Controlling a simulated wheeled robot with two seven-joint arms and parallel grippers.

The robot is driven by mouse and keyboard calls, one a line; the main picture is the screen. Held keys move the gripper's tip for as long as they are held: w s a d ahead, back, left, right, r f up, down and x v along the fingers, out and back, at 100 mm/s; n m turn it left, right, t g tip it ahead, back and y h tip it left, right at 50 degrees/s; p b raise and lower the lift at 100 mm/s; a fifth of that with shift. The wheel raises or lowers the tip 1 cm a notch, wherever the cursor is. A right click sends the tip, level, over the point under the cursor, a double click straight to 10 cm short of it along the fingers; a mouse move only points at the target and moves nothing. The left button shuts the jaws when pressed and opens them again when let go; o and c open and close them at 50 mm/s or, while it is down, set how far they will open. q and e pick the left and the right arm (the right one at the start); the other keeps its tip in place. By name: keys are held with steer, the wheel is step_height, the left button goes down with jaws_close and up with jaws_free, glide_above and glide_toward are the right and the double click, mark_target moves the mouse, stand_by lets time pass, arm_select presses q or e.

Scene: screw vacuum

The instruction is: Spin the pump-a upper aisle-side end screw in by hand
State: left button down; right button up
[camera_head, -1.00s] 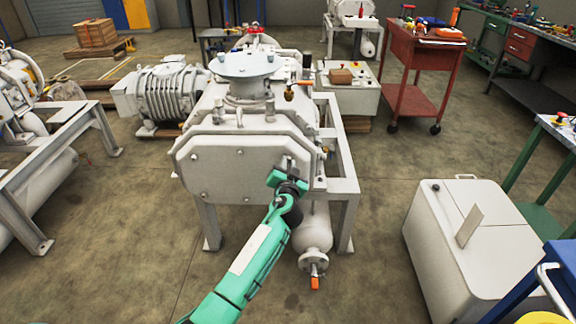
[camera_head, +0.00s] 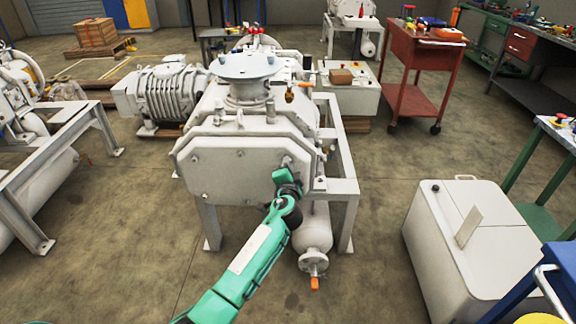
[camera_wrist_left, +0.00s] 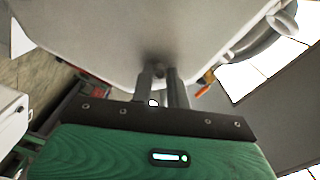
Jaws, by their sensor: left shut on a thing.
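The pump's pale end plate (camera_head: 232,170) faces me in the middle of the head view, with several small screws on it. My left gripper (camera_head: 287,162) points at the upper right part of this plate. In the left wrist view its two dark fingers (camera_wrist_left: 162,72) reach the plate and are shut on the end screw (camera_wrist_left: 159,70). Only a small dark part of the screw shows between the tips, so how far it sits in cannot be told. My right gripper is not in view.
The pump stands on a pale steel frame (camera_head: 347,188), with a cylinder and orange-handled valve (camera_head: 314,284) below. A pale cabinet (camera_head: 470,245) stands at right, a red cart (camera_head: 425,65) behind. Floor is clear between frame and cabinet.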

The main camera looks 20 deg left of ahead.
arm_select(q)
steer(key=shift+d+f+m+p, duration=0.1)
steer(key=shift+m+p, duration=0.6)
steer(key=shift+m, duration=1.35)
steer(key=shift+f+m+p, duration=0.1)
steer(key=shift+m+p, duration=0.6)
steer(key=shift+m, duration=1.35)
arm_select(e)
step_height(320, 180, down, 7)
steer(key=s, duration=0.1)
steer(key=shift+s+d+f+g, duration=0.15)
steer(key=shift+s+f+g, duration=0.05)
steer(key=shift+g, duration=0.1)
arm_select(q)
steer(key=c, duration=1.3)
jaws_free()
steer(key=shift+r, duration=0.15)
steer(key=shift+c, duration=0.2)
steer(key=v, duration=1.3)
steer(key=shift+s, duration=0.4)
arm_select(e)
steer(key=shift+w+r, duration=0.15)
